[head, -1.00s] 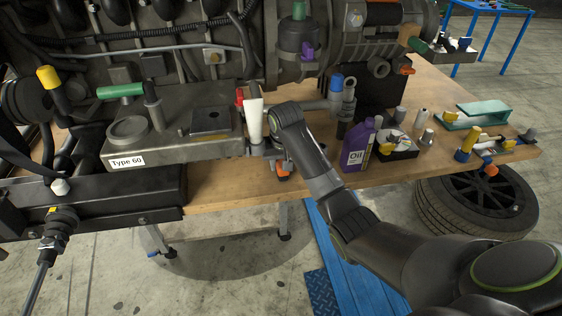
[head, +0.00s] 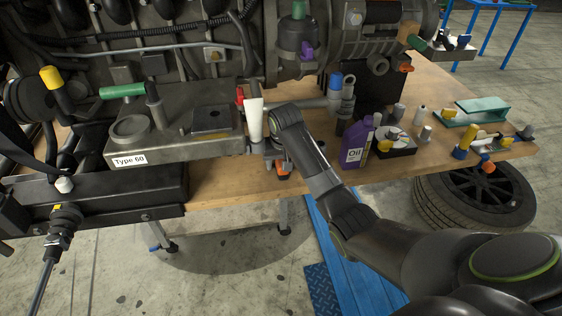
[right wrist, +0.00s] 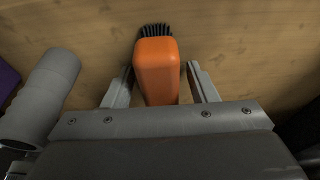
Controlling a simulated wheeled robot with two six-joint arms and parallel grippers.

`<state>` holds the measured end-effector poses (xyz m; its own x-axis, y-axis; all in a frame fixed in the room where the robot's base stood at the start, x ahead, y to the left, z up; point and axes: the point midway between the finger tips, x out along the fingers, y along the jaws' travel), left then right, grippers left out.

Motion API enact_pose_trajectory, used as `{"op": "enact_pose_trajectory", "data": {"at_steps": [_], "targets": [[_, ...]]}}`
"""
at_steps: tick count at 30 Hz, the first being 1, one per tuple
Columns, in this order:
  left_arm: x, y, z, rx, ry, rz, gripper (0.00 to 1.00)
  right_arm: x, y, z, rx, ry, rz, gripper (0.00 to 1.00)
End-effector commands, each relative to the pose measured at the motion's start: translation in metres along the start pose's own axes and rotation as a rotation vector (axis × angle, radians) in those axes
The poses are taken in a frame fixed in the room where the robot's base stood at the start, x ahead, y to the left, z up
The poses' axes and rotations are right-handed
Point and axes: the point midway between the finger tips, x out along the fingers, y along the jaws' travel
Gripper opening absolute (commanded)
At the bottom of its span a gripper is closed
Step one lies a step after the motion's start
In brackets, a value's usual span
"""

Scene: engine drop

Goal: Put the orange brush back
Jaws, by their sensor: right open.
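The orange brush (right wrist: 157,68) is in the right wrist view, its black bristles pointing away over the wooden surface. Its orange block lies between the two fingers of my right gripper (right wrist: 161,88), which is open with a gap on either side. In the head view the orange of the brush (head: 283,169) shows only as a small patch near the table's front edge. My right gripper (head: 275,155) is there too, largely hidden by the wrist. My left gripper is not in view.
A purple oil bottle (head: 354,146) and a black tray (head: 397,151) with small parts stand right of the wrist. The engine (head: 200,65) fills the back. Bare table (head: 225,184) lies to the left.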

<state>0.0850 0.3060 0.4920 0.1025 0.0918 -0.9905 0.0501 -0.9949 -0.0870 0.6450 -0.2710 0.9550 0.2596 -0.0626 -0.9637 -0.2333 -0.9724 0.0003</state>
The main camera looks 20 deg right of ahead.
Motion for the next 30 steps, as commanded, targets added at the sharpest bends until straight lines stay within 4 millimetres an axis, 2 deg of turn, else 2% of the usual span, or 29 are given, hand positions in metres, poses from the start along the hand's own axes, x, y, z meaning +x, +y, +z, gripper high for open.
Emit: {"op": "enact_pose_trajectory", "data": {"at_steps": [5, 10, 12, 30], "targets": [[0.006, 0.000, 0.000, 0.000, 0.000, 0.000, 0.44, 0.002, 0.000, 0.000, 0.000, 0.001, 0.000, 0.53], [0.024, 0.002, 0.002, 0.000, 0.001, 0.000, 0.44, 0.006, 0.000, 0.001, 0.000, 0.003, 0.001, 0.53], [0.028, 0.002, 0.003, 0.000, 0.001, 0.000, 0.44, -0.011, 0.000, -0.001, -0.001, 0.008, -0.001, 0.53], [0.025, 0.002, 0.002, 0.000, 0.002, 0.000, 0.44, -0.036, 0.000, 0.090, 0.001, 0.000, -0.001, 0.53]]}}
